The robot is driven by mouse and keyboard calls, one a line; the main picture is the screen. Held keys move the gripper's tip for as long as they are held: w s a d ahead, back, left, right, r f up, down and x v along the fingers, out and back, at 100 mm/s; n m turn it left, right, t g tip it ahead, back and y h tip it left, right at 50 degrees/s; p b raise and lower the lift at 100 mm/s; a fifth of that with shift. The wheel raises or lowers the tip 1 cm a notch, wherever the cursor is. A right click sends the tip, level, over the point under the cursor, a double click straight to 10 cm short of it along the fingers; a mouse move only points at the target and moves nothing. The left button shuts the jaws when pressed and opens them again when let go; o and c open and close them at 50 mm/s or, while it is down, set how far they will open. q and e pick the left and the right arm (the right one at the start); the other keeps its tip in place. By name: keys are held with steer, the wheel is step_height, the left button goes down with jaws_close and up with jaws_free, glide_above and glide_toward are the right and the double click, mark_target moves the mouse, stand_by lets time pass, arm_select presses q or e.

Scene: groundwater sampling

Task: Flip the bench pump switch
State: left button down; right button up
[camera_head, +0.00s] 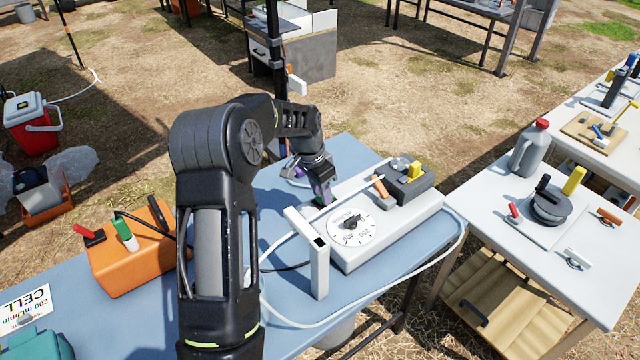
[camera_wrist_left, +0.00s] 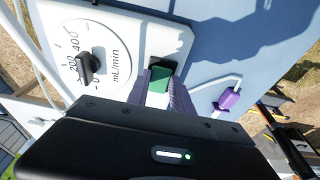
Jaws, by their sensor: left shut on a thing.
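The bench pump (camera_head: 384,236) is a white box on the blue bench, with a round dial marked in mL/min on its top. The dial, with its dark knob (camera_wrist_left: 88,66), also shows in the wrist view. The green switch (camera_wrist_left: 159,77) sits in a dark slot in the white panel, beside the dial. My left gripper (camera_head: 324,198) reaches down to the pump's far left corner. In the wrist view its purple-grey fingers (camera_wrist_left: 165,92) are shut on the green switch and hide part of it. My right gripper is not in view.
A clear tube loops around the pump across the blue bench (camera_head: 340,150). A white upright bracket (camera_head: 308,255) stands close in front of the pump. An orange box (camera_head: 128,262) with a cable is at left. A white table (camera_head: 500,235) stands at right.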

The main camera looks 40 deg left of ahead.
arm_select(q)
steer(key=shift+w+d+r+g+p, duration=0.15)
steer(key=shift+w+r+g+p, duration=0.15)
steer(key=shift+g+p, duration=0.2)
steer(key=shift+f+g+y+p, duration=0.2)
steer(key=shift+g+y+p, duration=0.25)
steer(key=shift+g, duration=0.15)
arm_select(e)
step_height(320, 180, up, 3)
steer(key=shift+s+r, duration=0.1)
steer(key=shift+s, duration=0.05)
arm_select(q)
steer(key=c, duration=1.1)
jaws_free()
step_height(320, 180, up, 8)
steer(key=shift+f+b, duration=0.1)
steer(key=shift+b, duration=0.6)
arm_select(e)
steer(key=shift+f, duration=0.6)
